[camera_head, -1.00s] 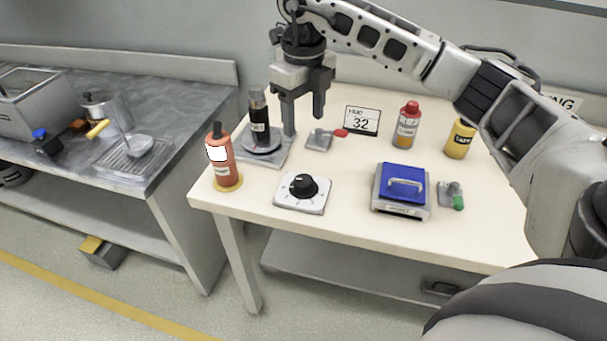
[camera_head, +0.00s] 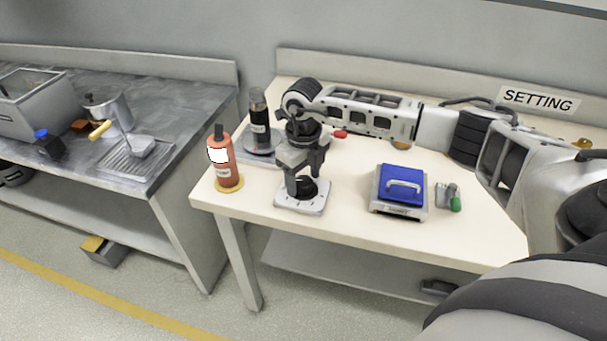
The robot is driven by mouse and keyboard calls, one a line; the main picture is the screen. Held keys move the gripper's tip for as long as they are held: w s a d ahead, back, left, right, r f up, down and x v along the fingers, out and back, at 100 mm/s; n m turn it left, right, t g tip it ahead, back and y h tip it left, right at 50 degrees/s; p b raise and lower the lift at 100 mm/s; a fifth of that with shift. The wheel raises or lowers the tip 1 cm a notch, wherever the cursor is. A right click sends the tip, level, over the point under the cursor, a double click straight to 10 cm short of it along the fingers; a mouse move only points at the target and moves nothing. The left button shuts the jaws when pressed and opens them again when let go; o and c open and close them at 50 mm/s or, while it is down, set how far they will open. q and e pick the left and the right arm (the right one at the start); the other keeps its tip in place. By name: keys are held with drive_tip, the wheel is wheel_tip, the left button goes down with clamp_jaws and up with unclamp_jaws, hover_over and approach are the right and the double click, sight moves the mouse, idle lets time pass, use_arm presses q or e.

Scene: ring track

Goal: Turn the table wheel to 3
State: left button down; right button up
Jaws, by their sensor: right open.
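The table wheel is a black knob (camera_head: 307,188) on a square white plate (camera_head: 288,203) with marks around it, near the front edge of the cream table (camera_head: 400,233). My right gripper (camera_head: 304,188) points down over the knob, open, with its fingers on either side of it. I cannot tell whether the fingers touch the knob. The gripper hides part of the knob and its pointer, so the setting cannot be read. My left gripper is not in view.
An orange bottle (camera_head: 226,172) stands left of the wheel. A black bottle (camera_head: 259,118) stands on a plate behind it. A blue-topped box (camera_head: 402,183) and a green-handled lever (camera_head: 454,200) sit to the right. My right arm spans the table's back.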

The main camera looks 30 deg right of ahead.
drive_tip(key=c, duration=0.8)
drive_tip(key=shift+c, duration=0.9)
